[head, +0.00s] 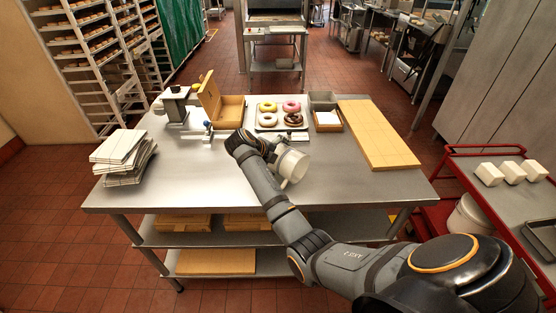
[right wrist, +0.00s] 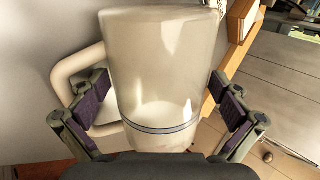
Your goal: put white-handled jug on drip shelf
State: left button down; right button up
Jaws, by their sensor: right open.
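The jug (head: 292,165) is a pale cup-shaped vessel near the front middle of the metal table. In the right wrist view the jug (right wrist: 155,70) fills the space between my fingers, its pale handle (right wrist: 70,75) on the left, partly behind the left finger. My right gripper (right wrist: 160,112) is open, with a finger on each side of the jug; I cannot tell whether either touches it. In the head view my right gripper (head: 268,150) is partly hidden by its own wrist. A grey dispenser (head: 176,104) stands at the back left; I cannot make out the drip shelf for certain. My left gripper is out of view.
A small fitting with a blue knob (head: 208,126) and an open wooden box (head: 228,112) stand behind my wrist. A tray of doughnuts (head: 280,116), a grey bin (head: 323,100) and a wooden board (head: 377,135) line the back and right. The front-left tabletop is clear.

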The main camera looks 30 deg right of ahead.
jog(key=shift+w+d+f, duration=0.1)
jog(key=shift+d+f, duration=0.3)
jog(key=shift+a+r, duration=0.15)
jog(key=shift+a, duration=0.05)
jog(key=c, duration=1.1)
jog(key=shift+d, duration=0.1)
